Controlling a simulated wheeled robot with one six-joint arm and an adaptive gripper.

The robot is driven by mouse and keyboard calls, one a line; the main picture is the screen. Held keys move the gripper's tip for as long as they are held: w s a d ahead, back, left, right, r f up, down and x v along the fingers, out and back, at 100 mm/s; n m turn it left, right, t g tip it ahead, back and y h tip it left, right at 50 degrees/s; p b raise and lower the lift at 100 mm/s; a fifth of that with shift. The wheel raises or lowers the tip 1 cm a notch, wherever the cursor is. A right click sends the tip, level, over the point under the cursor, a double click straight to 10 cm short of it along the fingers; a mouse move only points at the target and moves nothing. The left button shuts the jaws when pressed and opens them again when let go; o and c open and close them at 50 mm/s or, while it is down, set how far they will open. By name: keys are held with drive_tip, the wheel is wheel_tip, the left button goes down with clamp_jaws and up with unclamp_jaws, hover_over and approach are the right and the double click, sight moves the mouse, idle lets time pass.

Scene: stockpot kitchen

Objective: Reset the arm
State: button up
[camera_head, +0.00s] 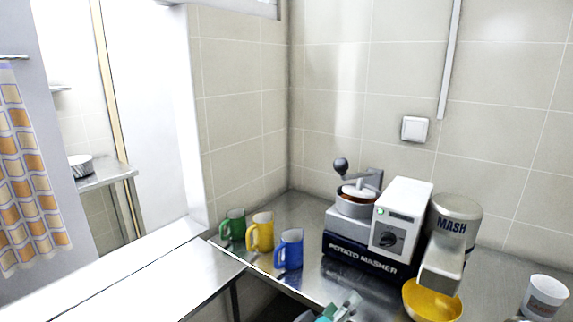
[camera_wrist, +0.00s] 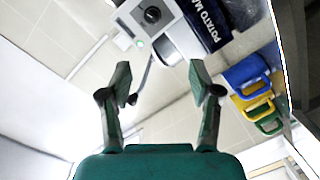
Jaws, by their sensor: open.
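My gripper (camera_wrist: 160,85) is open and empty in the wrist view, with its two green and dark fingers spread apart. In the head view only a small part of my gripper (camera_head: 345,305) shows at the bottom edge, in front of the counter. The potato masher (camera_head: 372,225), a white and dark blue machine with a crank, stands on the steel counter behind it. The machine also shows at the top of the wrist view (camera_wrist: 208,22), beyond the fingers. Nothing is between the fingertips.
Green (camera_head: 233,224), yellow (camera_head: 261,232) and blue (camera_head: 289,249) mugs stand in a row left of the masher. A yellow bowl (camera_head: 432,302) sits under the metal MASH spout (camera_head: 441,275). A white cup (camera_head: 543,297) stands at far right. The left steel table (camera_head: 190,280) is bare.

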drive_tip(key=s+d+f+n+t+y, duration=0.1)
drive_tip(key=s+d+f+n+y, duration=0.15)
drive_tip(key=f, duration=0.45)
drive_tip(key=s+d+f+n+y, duration=0.1)
drive_tip(key=s+f+y, duration=0.25)
drive_tip(key=f, duration=0.45)
drive_tip(key=s+d+f+y, duration=0.1)
drive_tip(key=s+f, duration=0.3)
drive_tip(key=s, duration=0.2)
drive_tip(key=s+d+f+y, duration=0.1)
drive_tip(key=s+f+y, duration=0.1)
drive_tip(key=s+f, duration=0.35)
drive_tip(key=s+d+r+m, duration=0.1)
drive_tip(key=s+r+m, duration=0.2)
drive_tip(key=s, duration=1)
drive_tip(key=s+d+r+m+y, duration=0.1)
drive_tip(key=s+r+m, duration=0.2)
drive_tip(key=s, duration=1)
wheel_tip(320, 180, up, 3)
drive_tip(key=shift+s+f+m, duration=0.15)
drive_tip(key=shift+s+m, duration=0.05)
drive_tip(key=shift+m, duration=0.15)
